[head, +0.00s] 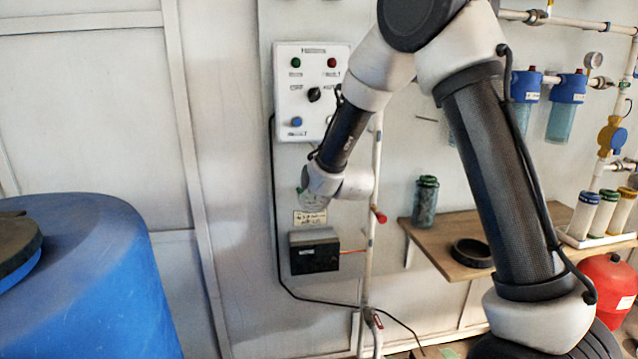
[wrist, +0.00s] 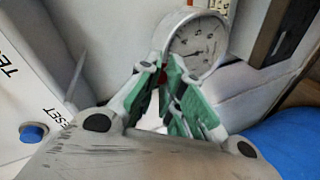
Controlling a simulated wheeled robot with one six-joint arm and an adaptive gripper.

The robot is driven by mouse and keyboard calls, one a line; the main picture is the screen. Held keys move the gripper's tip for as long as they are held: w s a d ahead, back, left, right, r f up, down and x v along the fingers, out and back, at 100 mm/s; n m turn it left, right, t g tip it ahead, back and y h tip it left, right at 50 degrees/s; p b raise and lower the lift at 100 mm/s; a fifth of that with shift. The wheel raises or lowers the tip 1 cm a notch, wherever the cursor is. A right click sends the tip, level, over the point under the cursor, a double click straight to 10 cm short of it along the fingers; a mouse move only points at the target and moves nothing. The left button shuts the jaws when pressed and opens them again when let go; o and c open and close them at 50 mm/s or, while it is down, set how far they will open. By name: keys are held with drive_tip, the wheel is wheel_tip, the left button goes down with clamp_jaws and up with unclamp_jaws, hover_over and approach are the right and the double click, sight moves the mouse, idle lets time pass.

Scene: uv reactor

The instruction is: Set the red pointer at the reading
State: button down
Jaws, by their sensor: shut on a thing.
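A round gauge (wrist: 203,34) with a white dial and grey rim is in the upper middle of the wrist view. Its dark needle shows, but the reading is too small to tell. My gripper (wrist: 167,70), with green pads, is shut at the gauge's lower left edge. A small bit of red, the red pointer (wrist: 163,76), shows between the fingertips. The fingers hide most of it, so its angle on the dial cannot be told. In the head view my wrist covers the gauge and the pointer.
A control box (head: 288,108) with buttons and a switch hangs on the wall just above my wrist. Below it are a paper label (head: 310,218) and a dark box (head: 314,254). A vertical pipe (head: 370,275) runs beside them. A blue barrel (head: 90,285) stands at left.

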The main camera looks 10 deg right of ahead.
drive_tip(key=shift+s+f, duration=0.1)
drive_tip(key=shift+f, duration=0.1)
drive_tip(key=c, duration=1.5)
unclamp_jaws()
drive_tip(key=shift+r, duration=0.1)
drive_tip(key=v, duration=1.2)
